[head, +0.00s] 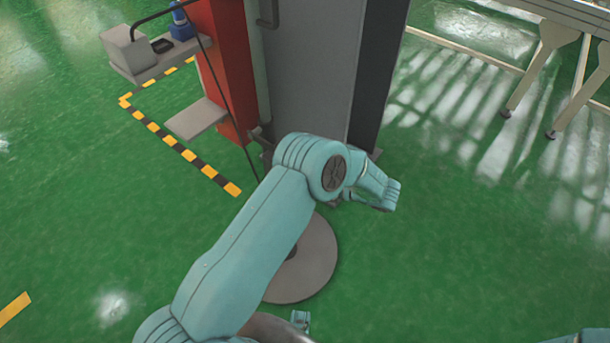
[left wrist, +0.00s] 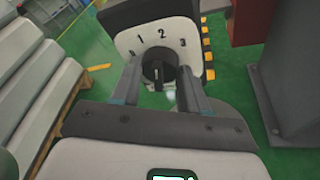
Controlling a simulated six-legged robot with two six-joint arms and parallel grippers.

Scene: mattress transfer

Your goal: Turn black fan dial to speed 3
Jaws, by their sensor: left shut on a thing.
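The black fan dial (left wrist: 158,66) shows in the left wrist view on a pale panel (left wrist: 129,42) marked 1, 2 and 3 along its upper arc. My left gripper (left wrist: 160,72) has its two grey fingers on either side of the dial and is shut on it. The dial's ridge looks roughly upright, but I cannot tell exactly which number it points at. In the head view my left arm covers the dial and the panel. A grey round base plate (head: 318,262) shows partly behind that arm.
A grey cabinet (head: 305,65) and a red column (head: 222,60) stand just beyond my arm. A grey ledge (head: 197,119) juts out at left. A conveyor-like frame (head: 545,75) stands at upper right. Green floor (head: 480,250) is clear at right.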

